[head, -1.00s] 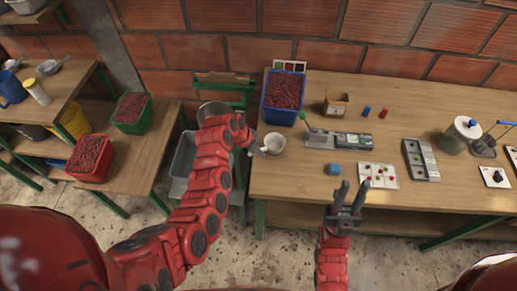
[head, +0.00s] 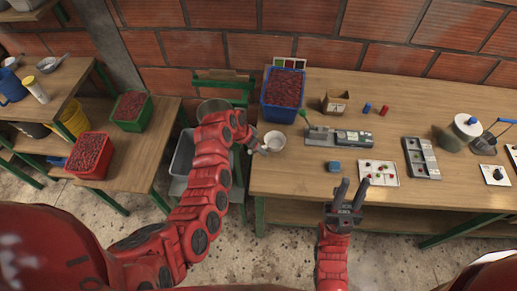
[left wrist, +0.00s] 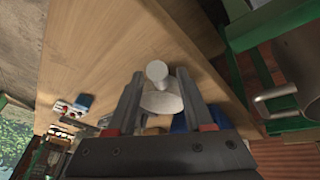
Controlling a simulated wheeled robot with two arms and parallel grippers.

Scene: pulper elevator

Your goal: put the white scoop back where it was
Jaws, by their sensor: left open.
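The white scoop (head: 274,141) is at the left edge of the workbench (head: 400,90), in front of the blue crate. In the left wrist view the scoop (left wrist: 160,103) shows between my fingers, its pale round end nearer the middle of the picture. My left gripper (head: 258,149) is open right beside the scoop; it also shows in the left wrist view (left wrist: 160,105). I cannot tell whether the fingers touch the scoop. My right gripper (head: 348,196) is open and empty in front of the bench's front edge.
A blue crate of red cherries (head: 284,88) stands behind the scoop. A metal pot (head: 213,108) and grey bin (head: 183,155) are left of the bench. Bare bench top surrounds the scoop's front.

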